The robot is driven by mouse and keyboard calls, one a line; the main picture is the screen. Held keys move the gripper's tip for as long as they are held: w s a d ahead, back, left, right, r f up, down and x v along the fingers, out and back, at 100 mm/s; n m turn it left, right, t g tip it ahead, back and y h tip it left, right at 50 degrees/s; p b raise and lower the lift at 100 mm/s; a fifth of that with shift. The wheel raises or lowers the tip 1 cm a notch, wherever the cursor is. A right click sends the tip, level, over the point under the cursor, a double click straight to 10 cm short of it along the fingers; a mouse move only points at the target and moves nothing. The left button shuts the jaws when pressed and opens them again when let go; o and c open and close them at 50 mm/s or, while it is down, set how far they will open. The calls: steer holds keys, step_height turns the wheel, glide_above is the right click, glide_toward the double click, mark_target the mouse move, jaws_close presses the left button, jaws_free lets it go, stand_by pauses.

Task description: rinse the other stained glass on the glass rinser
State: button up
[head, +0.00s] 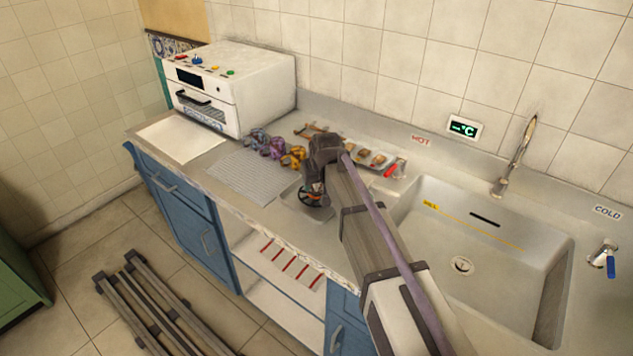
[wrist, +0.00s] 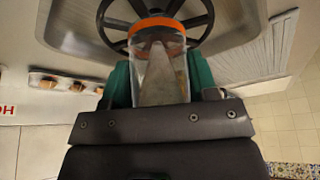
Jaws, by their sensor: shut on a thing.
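My gripper (wrist: 160,88) is shut on a clear glass (wrist: 158,72), with its green fingers on either side of the glass. The glass has an orange rim, which points to the rinser, and brownish stain shows through its wall. The glass rinser (wrist: 112,22) is a black spoked wheel in a metal basin, directly beyond the rim. I cannot tell whether the rim touches it. In the head view my gripper (head: 313,187) points down over the rinser (head: 316,201), and my arm hides most of the glass.
A ribbed drain area (head: 245,180) lies left of the rinser. Several purple and yellow objects (head: 272,146) stand behind it. A tray (head: 390,163) with small brownish items is behind my arm. The sink (head: 415,225) is at the right, and a white oven (head: 262,85) at back left.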

steer(key=shift+r+p, duration=0.3)
stand_by(0.5)
stand_by(0.6)
steer(key=o, duration=0.4)
steer(key=c, duration=0.3)
steer(key=shift+r+p, duration=1.5)
steer(key=shift+r+p, duration=2.25)
